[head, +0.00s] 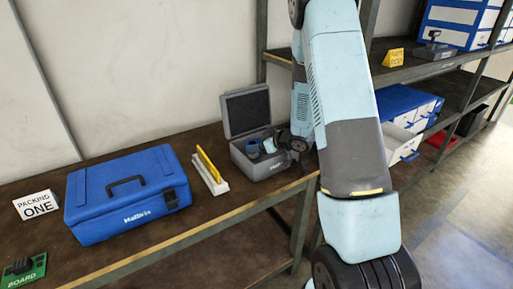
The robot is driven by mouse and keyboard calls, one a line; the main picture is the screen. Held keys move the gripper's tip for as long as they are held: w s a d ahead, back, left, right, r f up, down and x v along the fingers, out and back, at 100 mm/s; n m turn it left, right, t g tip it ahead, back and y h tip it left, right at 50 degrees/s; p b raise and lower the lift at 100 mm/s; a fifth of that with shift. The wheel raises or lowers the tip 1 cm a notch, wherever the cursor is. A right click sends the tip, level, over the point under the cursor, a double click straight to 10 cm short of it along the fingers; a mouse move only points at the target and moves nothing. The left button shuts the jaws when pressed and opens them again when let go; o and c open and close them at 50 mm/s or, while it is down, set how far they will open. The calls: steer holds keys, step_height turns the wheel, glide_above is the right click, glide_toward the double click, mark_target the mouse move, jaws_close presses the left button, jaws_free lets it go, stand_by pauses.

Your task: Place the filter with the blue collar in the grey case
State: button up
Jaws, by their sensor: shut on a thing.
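The grey case (247,108) stands open on the bench, its lid raised at the back and its dark foam lining showing. A small dark filter with a blue collar (252,148) shows at the left part of the case's lower half. My gripper (262,148) reaches in from the right, low over the case, and is shut on this filter. The fingers are small and partly hidden by my arm. I cannot tell whether the filter touches the bottom of the case or is held just above it.
A blue toolbox (128,192) and a yellow panel in a white stand (209,172) are left of the case. A "PACKING ONE" sign (38,205) and a green board (24,270) lie further left. Shelves with blue and white boxes (405,106) stand at right, close to my arm.

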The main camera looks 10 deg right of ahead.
steer(key=shift+f, duration=0.4)
steer(key=shift+f, duration=0.1)
steer(key=o, duration=1.1)
